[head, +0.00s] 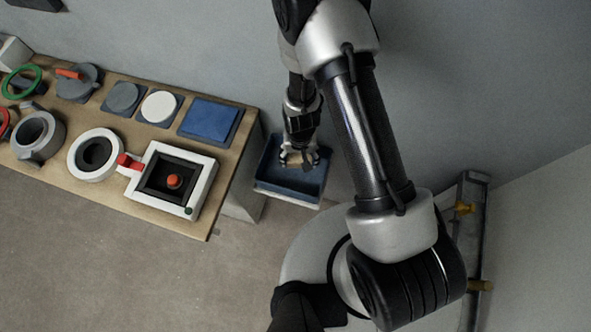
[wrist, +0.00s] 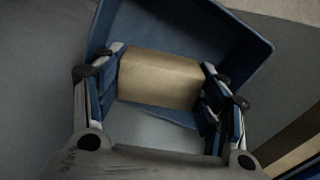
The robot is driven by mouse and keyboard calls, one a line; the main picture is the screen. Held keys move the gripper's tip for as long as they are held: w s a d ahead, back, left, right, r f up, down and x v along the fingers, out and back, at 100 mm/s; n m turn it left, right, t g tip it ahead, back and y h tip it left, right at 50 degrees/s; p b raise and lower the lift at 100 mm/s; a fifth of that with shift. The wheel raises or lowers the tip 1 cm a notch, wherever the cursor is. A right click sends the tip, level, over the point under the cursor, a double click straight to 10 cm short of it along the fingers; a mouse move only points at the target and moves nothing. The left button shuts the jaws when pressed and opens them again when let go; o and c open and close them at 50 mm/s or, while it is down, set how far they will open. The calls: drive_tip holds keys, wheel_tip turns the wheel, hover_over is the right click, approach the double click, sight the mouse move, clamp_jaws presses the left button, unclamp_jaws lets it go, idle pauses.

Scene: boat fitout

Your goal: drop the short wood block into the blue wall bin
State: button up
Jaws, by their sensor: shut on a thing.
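The short wood block (wrist: 160,78) is a light brown box held between the two fingers of my gripper (wrist: 162,85) in the wrist view. In the head view my gripper (head: 298,158) is over the blue wall bin (head: 312,185), and only a little of the block shows there. The bin is an open blue tray against the wall, right of the table. In the wrist view the bin (wrist: 240,35) surrounds the block on its far side. I cannot tell how far the block is above the bin floor.
A wooden table (head: 120,200) left of the bin carries a blue square plate (head: 210,120), a white box with a red button (head: 174,181), a white ring (head: 95,155) and several other fittings. A dark rail with yellow parts (head: 478,240) stands on the right.

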drive_tip(key=shift+f+b, duration=1.3)
drive_tip(key=shift+f, duration=0.25)
drive_tip(key=o, duration=1.2)
wheel_tip(320, 180, up, 12)
drive_tip(key=shift+r, duration=0.1)
